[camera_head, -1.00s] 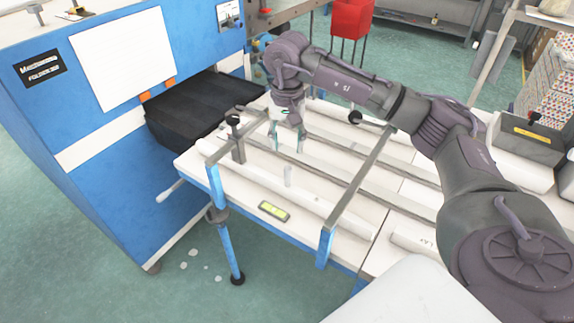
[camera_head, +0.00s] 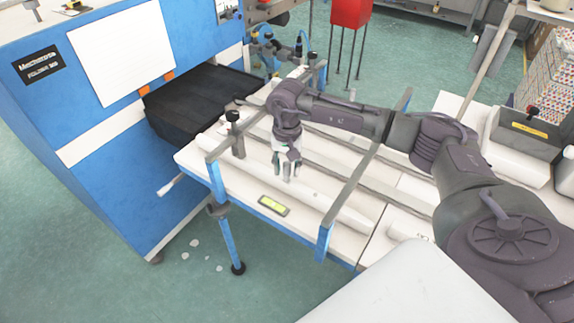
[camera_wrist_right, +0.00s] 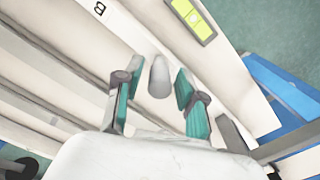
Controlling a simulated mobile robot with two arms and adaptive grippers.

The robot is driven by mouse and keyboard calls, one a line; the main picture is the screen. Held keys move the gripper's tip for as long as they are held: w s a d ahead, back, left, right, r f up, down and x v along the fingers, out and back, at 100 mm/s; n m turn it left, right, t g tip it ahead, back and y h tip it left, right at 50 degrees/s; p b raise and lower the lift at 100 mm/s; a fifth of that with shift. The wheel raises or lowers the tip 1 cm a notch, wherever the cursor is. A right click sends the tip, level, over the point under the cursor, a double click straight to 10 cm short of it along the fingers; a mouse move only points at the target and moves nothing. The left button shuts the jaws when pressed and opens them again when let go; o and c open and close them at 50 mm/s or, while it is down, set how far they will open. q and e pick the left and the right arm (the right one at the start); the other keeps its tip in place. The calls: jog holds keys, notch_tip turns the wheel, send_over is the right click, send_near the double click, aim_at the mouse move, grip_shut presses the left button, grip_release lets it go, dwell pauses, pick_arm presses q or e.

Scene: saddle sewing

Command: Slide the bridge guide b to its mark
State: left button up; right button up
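A light grey upright peg (camera_wrist_right: 158,76) stands on the white front rail (camera_head: 325,205). I cannot tell whether it belongs to bridge guide b. My right gripper (camera_head: 287,173) is lowered over the front rail, between two crossbars: a left one (camera_head: 222,145) and a right one (camera_head: 350,186). In the wrist view its fingers (camera_wrist_right: 159,88) are open, one on each side of the peg, with gaps visible. A black letter B label (camera_wrist_right: 100,8) marks a white surface near the peg. Which crossbar is guide b is unclear. My left gripper is out of view.
A yellow-green level (camera_head: 274,206) lies at the table's front edge. A blue machine (camera_head: 110,150) with a black bed (camera_head: 200,105) stands at left. A black-knobbed clamp (camera_head: 234,125) rises by the left crossbar. Parallel grey rails run behind my gripper.

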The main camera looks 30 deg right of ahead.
jog(key=c, duration=0.5)
grip_shut()
jog(key=shift+d, duration=0.1)
jog(key=d+b, duration=0.1)
jog(key=w+d+b, duration=0.1)
jog(key=d, duration=0.1)
jog(key=shift+w, duration=0.15)
jog(key=o, duration=0.8)
grip_release()
jog(key=shift+a, duration=0.1)
jog(key=shift+r, duration=0.1)
